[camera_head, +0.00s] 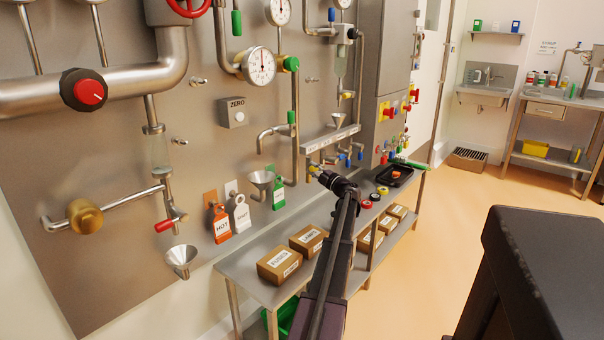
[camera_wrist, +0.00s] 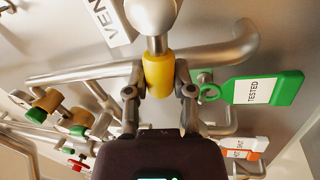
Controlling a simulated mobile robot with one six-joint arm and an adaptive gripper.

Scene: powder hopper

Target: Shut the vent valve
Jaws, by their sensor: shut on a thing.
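The vent valve's yellow handle (camera_wrist: 158,70) shows in the wrist view, joined to a rounded silver metal part above it. A white label (camera_wrist: 108,22) reading "VEN", its end cut off, is just left of it. My gripper (camera_wrist: 159,90) is shut on the yellow handle, with one finger on each side. In the head view my gripper (camera_head: 324,178) reaches the panel's lower pipework, above the shelf. A small yellow piece (camera_head: 313,168) shows at its tip there. My arm and gripper hide much of this spot, and the valve's position cannot be read.
A green "TESTED" tag (camera_wrist: 262,88) hangs right of the handle, and pipes run close behind. A metal funnel (camera_head: 262,179) and hanging tags are left of my gripper. A black tray (camera_head: 394,175) lies to the right.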

